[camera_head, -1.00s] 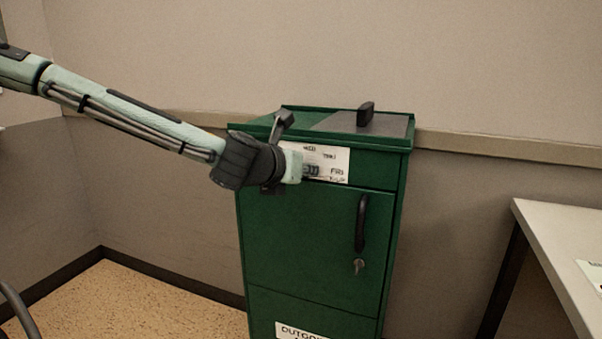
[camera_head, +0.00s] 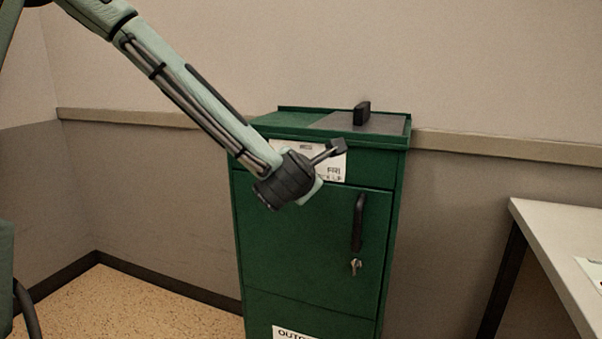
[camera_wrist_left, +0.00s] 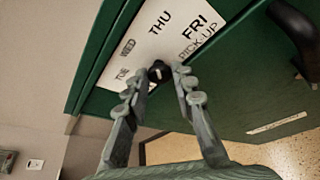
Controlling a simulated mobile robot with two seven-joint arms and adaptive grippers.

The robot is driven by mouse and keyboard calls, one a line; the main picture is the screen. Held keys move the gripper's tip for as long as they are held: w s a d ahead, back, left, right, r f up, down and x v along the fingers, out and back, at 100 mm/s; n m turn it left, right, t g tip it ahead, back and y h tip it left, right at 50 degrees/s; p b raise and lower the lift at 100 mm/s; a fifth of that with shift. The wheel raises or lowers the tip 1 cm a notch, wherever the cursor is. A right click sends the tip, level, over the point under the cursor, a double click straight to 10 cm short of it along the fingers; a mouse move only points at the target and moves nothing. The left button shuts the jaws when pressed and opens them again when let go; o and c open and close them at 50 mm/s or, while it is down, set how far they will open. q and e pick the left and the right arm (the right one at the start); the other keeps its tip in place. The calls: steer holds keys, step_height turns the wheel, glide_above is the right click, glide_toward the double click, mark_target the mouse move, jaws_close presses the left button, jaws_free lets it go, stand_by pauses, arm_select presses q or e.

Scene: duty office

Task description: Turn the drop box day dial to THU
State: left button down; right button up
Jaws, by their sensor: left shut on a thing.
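The green drop box (camera_head: 310,245) stands against the wall. A white day plate (camera_head: 336,163) is on its upper front, partly covered by my left wrist. In the left wrist view the plate (camera_wrist_left: 150,40) reads TUE, WED, THU, FRI and PICK-UP. The small black day dial (camera_wrist_left: 158,72) sits at the plate's edge with a pale mark on it; I cannot tell which day the mark points to. My left gripper (camera_wrist_left: 156,84) has its fingertips on both sides of the dial and is shut on it. The head view hides the dial and fingertips behind the wrist. My right gripper is not in view.
A black door handle (camera_head: 359,222) and a key (camera_head: 355,267) are on the box front, right of my wrist. A black handle (camera_head: 361,113) stands on top. A pale table (camera_head: 560,245) is at the right. Floor at the left is clear.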

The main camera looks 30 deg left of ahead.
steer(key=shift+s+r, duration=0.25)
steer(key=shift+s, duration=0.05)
arm_select(q)
steer(key=shift+m, duration=0.3)
steer(key=c, duration=1.6)
jaws_free()
steer(key=o, duration=0.3)
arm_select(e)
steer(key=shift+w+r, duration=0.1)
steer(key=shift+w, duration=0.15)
arm_select(q)
steer(key=shift+o, duration=0.2)
steer(key=shift+d, duration=0.1)
